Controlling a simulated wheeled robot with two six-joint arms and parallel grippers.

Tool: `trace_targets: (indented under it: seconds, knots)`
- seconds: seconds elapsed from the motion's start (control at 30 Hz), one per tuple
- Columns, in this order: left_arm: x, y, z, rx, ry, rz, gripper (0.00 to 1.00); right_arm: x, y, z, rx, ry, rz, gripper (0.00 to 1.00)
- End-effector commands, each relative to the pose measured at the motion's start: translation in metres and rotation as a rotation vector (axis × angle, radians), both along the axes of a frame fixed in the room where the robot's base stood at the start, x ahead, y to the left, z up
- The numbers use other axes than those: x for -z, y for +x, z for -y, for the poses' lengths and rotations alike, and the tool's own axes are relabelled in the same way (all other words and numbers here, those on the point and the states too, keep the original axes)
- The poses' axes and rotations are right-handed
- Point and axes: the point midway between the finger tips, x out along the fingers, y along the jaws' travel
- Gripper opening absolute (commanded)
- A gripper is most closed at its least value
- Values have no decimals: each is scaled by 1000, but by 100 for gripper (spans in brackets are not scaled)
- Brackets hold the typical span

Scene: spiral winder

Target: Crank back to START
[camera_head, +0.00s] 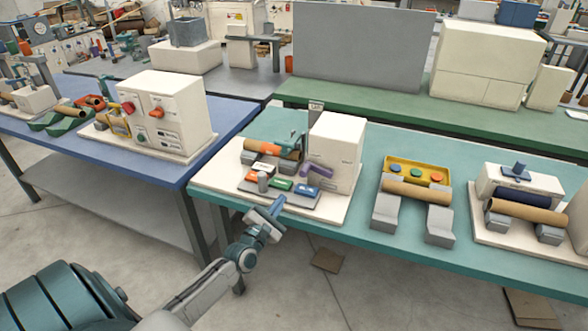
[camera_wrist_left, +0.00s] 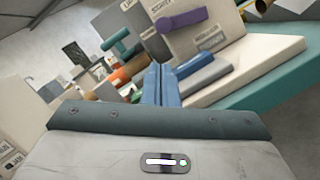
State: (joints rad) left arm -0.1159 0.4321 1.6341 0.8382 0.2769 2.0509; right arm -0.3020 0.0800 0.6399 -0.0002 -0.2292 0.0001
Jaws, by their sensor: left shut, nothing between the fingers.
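The winder is a cream box (camera_head: 337,150) on a pale base plate (camera_head: 240,188) at the front edge of the teal table. A purple lever (camera_head: 318,170) sits on its front face and shows large in the left wrist view (camera_wrist_left: 182,20). A teal T-shaped handle (camera_wrist_left: 122,45), which looks like the crank, stands to the left of the lever. I cannot read a START mark. My left gripper (camera_head: 277,207) is shut and empty, low in front of the base plate, apart from lever and handle. Its blue fingers (camera_wrist_left: 158,84) point toward the winder. My right gripper is out of view.
A tube stand (camera_head: 387,212) and another machine (camera_head: 520,180) stand to the right. The blue table (camera_head: 205,178) is at left.

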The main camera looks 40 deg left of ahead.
Motion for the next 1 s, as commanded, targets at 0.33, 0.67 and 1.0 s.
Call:
trace_targets:
  seconds: [0.33,0.67,1.0]
  knots:
    - [-9,43,-5,-1,-7,1,0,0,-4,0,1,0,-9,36]
    - [-16,89,-9,0,-7,-1,0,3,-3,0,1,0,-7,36]
    - [-18,98,-9,0,-6,-2,0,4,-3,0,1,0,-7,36]
